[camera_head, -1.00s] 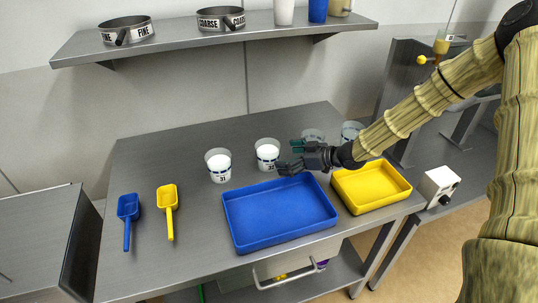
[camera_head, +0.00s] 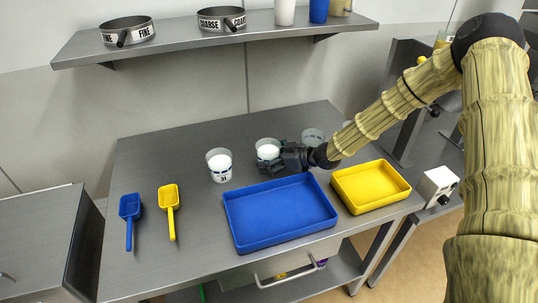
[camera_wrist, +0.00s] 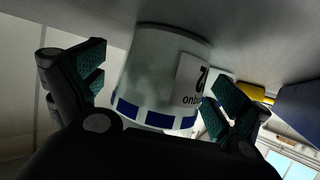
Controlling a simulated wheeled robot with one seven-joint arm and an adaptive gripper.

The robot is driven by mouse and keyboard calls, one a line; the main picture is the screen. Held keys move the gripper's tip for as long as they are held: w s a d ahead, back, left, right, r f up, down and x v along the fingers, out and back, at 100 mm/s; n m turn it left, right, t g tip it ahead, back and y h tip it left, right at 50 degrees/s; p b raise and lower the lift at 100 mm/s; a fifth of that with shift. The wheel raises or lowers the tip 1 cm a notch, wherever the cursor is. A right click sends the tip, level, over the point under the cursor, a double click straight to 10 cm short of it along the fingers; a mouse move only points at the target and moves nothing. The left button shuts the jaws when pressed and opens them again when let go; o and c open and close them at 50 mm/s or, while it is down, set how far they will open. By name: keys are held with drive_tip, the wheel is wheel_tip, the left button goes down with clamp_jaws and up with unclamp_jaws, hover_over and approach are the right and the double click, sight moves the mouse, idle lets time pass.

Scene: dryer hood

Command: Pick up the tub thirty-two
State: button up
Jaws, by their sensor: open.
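Several clear tubs with white contents stand in a row on the steel table. One tub (camera_head: 268,150) is at my gripper (camera_head: 276,156), which partly hides it in the head view. In the wrist view that tub (camera_wrist: 160,75) sits between the two open fingers of my gripper (camera_wrist: 165,95). It has a blue-squared band and a white label; only a "2" and part of a word are readable. The fingers stand on either side of it, with no clear grip. To its left, another tub (camera_head: 219,165) reads 31. A further tub (camera_head: 312,138) stands behind my wrist.
A blue tray (camera_head: 280,212) and a yellow tray (camera_head: 371,186) lie in front of the tubs. A blue scoop (camera_head: 130,210) and a yellow scoop (camera_head: 169,200) lie at left. A shelf (camera_head: 180,42) with sieves hangs above. The table's back left is clear.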

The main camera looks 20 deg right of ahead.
drive_tip(key=c, duration=1.3)
